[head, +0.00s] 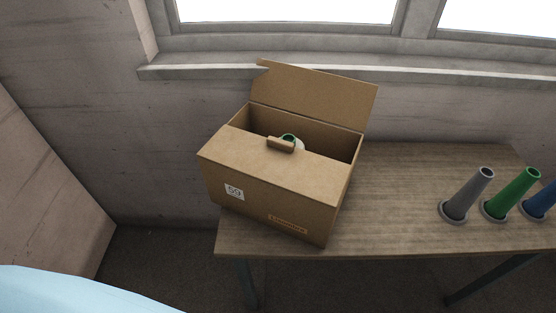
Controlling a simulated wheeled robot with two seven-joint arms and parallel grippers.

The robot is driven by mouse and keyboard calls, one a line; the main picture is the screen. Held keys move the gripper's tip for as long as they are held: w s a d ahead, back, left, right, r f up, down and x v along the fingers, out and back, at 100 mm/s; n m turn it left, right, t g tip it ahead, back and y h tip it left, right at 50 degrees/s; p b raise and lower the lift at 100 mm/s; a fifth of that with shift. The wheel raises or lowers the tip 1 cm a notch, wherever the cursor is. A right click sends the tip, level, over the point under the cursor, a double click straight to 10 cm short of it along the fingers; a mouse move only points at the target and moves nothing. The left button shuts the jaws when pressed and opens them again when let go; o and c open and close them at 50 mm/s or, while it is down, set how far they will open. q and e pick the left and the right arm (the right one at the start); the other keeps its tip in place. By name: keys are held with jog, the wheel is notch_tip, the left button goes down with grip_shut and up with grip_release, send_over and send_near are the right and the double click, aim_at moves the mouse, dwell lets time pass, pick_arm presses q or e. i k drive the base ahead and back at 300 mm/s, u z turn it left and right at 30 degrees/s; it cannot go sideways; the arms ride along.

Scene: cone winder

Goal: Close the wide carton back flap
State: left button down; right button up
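The cardboard carton (284,199) stands at the left end of the wooden table, turned at a slight angle. Its wide back flap (315,94) stands up open, leaning back toward the window wall. Neither of my grippers is in view.
The wooden table (402,190) has clear room right of the carton. Grey (469,192), green (513,192) and blue (541,203) cones stand at its right. A window sill (345,72) runs behind the raised flap. A light blue surface (60,291) shows at bottom left.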

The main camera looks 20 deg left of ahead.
aim_at(339, 100)
jog(key=u, duration=1.2)
jog(key=k, duration=0.9)
jog(key=z, duration=1.5)
jog(key=i, duration=0.5)
